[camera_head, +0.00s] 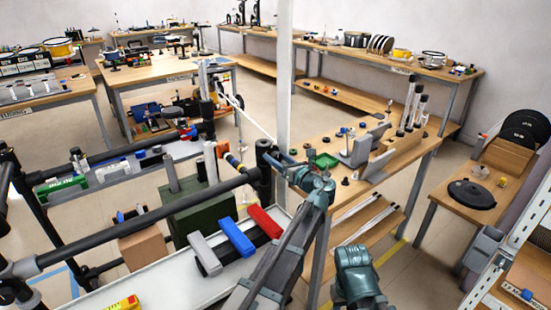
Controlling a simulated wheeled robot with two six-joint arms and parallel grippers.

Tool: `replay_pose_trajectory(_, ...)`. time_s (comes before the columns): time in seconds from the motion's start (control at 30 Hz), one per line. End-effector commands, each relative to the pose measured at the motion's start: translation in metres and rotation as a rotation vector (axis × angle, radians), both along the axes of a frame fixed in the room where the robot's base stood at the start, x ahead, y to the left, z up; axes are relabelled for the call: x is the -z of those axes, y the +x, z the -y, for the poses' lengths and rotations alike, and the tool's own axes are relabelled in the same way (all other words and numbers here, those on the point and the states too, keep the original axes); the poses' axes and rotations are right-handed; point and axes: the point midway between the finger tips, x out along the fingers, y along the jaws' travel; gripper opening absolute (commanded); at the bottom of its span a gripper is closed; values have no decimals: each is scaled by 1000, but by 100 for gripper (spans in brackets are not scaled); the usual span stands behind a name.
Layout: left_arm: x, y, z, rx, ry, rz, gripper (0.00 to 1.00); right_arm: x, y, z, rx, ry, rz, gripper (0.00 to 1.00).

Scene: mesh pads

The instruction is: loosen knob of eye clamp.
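A black clamp-like fitting (263,152) sits at the right end of a black horizontal tube, in the middle of the view. It looks like the eye clamp, but its knob is too small to tell apart. My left gripper (281,163) is at the right side of this fitting, close to it or touching it; I cannot tell which. Its fingers are small and partly merge with the dark fitting, so their opening does not show. A teal part of my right arm (356,274) shows at the bottom; its gripper does not show.
A pale upright post (284,70) stands right behind the fitting. A wooden workbench (345,185) with small parts and grey brackets lies to the right. Grey, blue and red blocks (236,238) and a green box (205,208) lie below left. A black tube frame (130,242) crosses the left side.

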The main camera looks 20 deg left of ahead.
Motion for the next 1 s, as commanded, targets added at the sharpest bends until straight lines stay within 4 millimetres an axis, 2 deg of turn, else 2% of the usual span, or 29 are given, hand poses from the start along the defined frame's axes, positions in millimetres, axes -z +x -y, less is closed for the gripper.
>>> replay_pose_trajectory(0.03,0,0,0,0,0,0,52,0,0,0,0,0,0,50)
replay_pose_trajectory(0.33,0,0,0,0,0,0,0,0,0,0,0,0,0,50)
replay_pose_trajectory(0.67,0,0,0,0,-33,43,0,0,0,0,0,0,0,50)
replay_pose_trajectory(1.0,0,0,0,0,-194,248,0,0,0,0,0,0,0,50)
